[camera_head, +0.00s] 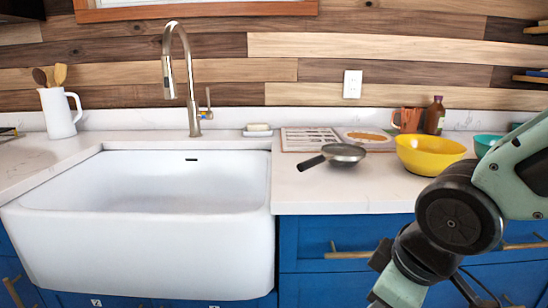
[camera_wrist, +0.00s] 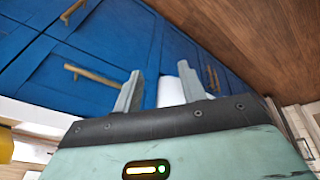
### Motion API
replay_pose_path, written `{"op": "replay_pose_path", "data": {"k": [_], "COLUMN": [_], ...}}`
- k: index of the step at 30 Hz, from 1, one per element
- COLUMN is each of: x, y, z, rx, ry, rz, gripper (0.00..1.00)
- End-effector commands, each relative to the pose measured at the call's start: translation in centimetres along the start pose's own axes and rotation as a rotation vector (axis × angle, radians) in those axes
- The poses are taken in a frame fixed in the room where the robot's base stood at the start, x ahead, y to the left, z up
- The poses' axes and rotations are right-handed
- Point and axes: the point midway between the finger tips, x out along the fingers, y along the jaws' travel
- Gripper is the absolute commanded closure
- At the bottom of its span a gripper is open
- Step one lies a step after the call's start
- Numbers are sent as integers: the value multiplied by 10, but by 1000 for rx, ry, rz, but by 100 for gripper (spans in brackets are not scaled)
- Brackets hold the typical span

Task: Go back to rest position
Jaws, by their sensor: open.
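My gripper (camera_wrist: 158,92) shows in the wrist view, with its two grey fingers spread apart and nothing between them. It is open and faces the blue cabinet fronts (camera_wrist: 105,48) and the wooden floor (camera_wrist: 250,38). In the head view my green and black arm is folded at the lower right, in front of the counter. The gripper itself is out of the frame there.
A white sink (camera_head: 150,245) fills the left. On the counter (camera_head: 340,195) are a small pan (camera_head: 345,153), a yellow bowl (camera_head: 430,155), a teal bowl (camera_head: 487,143), an orange mug (camera_head: 408,119) and a brown bottle (camera_head: 434,116). Brass handles (camera_head: 345,254) project from the cabinets.

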Motion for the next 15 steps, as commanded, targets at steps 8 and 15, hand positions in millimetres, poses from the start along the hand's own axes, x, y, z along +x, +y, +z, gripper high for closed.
{"op": "replay_pose_path", "data": {"k": [8,15], "x": [-36,-83], "y": [-86,-76], "z": [49,33], "rx": [190,187], "ry": [-274,-268], "rz": [-154,-150], "gripper": [59,59]}}
